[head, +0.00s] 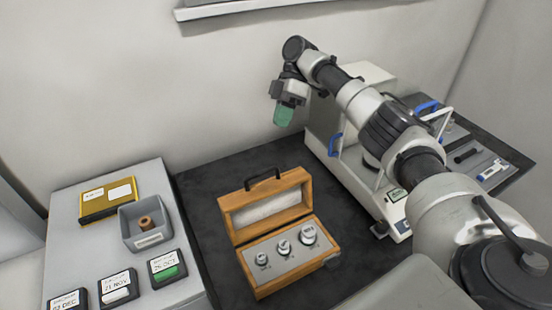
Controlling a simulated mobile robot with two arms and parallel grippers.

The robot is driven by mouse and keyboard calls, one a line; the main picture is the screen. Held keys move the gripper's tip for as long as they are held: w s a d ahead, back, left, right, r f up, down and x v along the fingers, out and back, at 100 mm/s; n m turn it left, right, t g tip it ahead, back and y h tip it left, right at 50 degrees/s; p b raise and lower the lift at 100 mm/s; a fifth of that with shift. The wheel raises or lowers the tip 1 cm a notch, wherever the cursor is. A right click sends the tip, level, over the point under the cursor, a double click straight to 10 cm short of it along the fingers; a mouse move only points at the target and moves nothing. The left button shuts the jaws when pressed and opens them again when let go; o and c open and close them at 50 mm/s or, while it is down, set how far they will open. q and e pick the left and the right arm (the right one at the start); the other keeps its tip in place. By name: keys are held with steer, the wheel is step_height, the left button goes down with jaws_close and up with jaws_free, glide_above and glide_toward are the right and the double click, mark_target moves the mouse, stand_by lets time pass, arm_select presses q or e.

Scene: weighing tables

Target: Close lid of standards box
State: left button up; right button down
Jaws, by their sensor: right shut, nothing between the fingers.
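The wooden standards box (287,282) stands on the dark table, with several silver weights set in its grey insert. Its lid (267,205) is up, hinged at the back, with a pale lining inside and a dark handle on its top edge. My right gripper (284,116) is shut and empty, with green fingers pointing down. It hangs behind the box and to its right, near the back wall, apart from the lid. My left gripper is out of view.
A balance (396,218) with blue handles stands right of the box, partly behind my right arm. A grey side surface (70,222) at left holds a yellow box (108,201), a grey bin (147,223) and several date-labelled cases. Dark table (208,200) is clear behind the box.

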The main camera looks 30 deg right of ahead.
steer(key=s+a+f+p, duration=0.4)
steer(key=s+a+f, duration=0.1)
steer(key=s, duration=0.1)
steer(key=shift+f+p, duration=0.35)
steer(key=shift+f, duration=0.05)
